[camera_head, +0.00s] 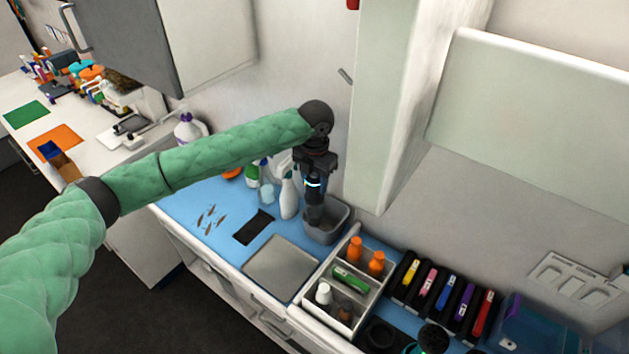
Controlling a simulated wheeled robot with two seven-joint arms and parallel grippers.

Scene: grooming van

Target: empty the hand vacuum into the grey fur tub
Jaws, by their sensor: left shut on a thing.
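The hand vacuum (314,190) is dark with a glowing blue ring and hangs nozzle-down. My left gripper (314,172) is shut on its upper part. The grey fur tub (326,235) stands on the blue counter mat against the wall, directly below. The vacuum's lower end overlaps the tub's opening in the picture; whether it touches the tub, I cannot tell. The tub's contents are hidden.
Spray bottles (289,195) stand just left of the tub. A white caddy (330,262) with orange bottles is in front of it to the right. A grey flat plate (281,266) lies in front. A wall pillar (385,110) rises close behind the gripper.

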